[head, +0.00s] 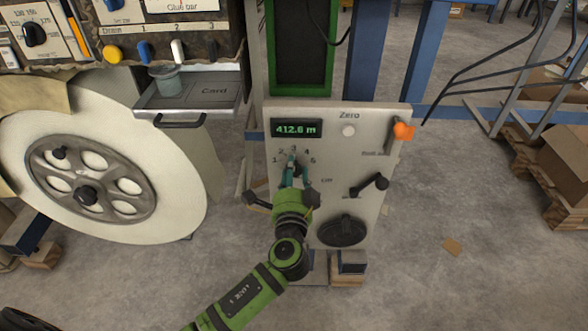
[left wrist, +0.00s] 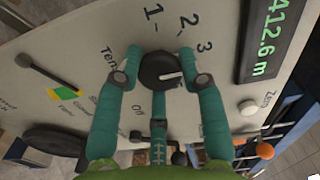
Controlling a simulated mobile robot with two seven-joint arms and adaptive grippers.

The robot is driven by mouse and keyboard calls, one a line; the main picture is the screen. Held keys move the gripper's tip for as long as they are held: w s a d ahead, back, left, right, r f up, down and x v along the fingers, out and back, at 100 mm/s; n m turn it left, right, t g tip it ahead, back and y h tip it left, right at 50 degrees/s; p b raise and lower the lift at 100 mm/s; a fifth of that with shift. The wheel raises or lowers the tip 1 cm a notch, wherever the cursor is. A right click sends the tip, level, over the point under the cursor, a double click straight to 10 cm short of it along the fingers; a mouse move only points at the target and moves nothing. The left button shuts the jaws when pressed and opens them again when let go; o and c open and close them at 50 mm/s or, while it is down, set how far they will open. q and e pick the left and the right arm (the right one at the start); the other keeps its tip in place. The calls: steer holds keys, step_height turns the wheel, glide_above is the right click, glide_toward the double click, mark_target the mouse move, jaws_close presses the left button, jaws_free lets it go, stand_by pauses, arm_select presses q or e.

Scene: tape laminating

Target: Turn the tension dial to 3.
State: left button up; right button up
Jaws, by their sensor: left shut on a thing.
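The tension dial (left wrist: 157,66) is a dark round knob on the light control panel (head: 385,235), with numbers around it. In the left wrist view, 1, 2 and 3 show on its far side. A white mark on the knob points right in that view; the number it faces is hidden by a finger. My left gripper (left wrist: 162,73) has its teal fingers closed around the knob. In the head view, the left gripper (head: 294,174) reaches the dial from below and covers much of it. My right gripper is not in view.
The panel also carries a green display (head: 296,129) reading 412.6 m, a white Zero button (head: 348,131), an orange-tipped lever (head: 403,131), and a black crank (head: 369,186). A large white roll (head: 165,155) stands at left.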

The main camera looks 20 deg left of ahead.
arm_select(q)
steer(key=shift+s+a+f, duration=0.1)
steer(key=shift+a+f, duration=0.1)
steer(key=shift+f, duration=0.1)
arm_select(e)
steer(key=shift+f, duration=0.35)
arm_select(q)
steer(key=o, duration=1.1)
steer(key=shift+a, duration=0.1)
steer(key=shift+r, duration=0.15)
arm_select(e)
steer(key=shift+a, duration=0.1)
arm_select(q)
steer(key=v, duration=1.2)
steer(key=shift+r, duration=0.1)
